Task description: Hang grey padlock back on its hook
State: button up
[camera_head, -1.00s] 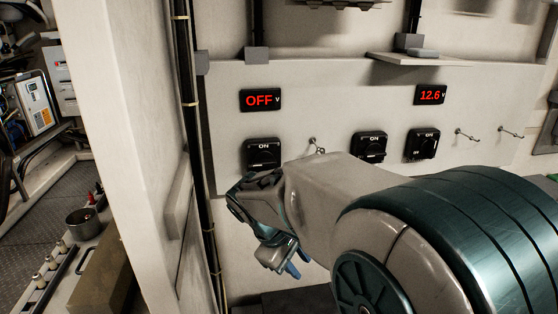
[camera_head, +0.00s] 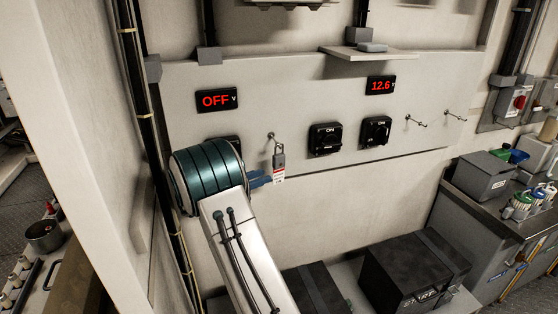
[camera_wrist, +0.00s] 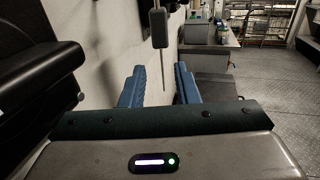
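The grey padlock (camera_head: 279,160) hangs just below the end of a wall hook (camera_head: 271,136), with a red and white tag (camera_head: 278,175) under it. Its shackle seems to be on the hook, but this is too small to be sure. My gripper (camera_head: 262,179) is beside the tag, low and to the left of the padlock, partly hidden by my arm. In the wrist view my gripper (camera_wrist: 160,87) has its blue fingers apart. The padlock (camera_wrist: 158,28) is above and between the fingers there, with the tag edge-on in the gap. Neither finger visibly touches it.
Black rotary switches (camera_head: 325,138) sit right of the hook, one more (camera_head: 376,131) beyond. Two empty hooks (camera_head: 415,121) are farther right. A small shelf (camera_head: 368,53) juts out above. Black boxes (camera_head: 405,270) stand below the panel. The wall below the switches is bare.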

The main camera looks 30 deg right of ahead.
aim_at(279, 170)
jog(key=d+p, duration=0.1)
jog(key=d, duration=0.1)
jog(key=d+p, duration=0.1)
jog(key=d, duration=0.1)
jog(key=d+p, duration=0.1)
jog(key=d, duration=0.1)
jog(key=shift+s+d+r, duration=0.15)
jog(key=shift+d+r, duration=0.05)
jog(key=shift+r, duration=0.05)
jog(key=shift+d+f, duration=0.1)
jog(key=shift+d, duration=0.3)
grip_shut()
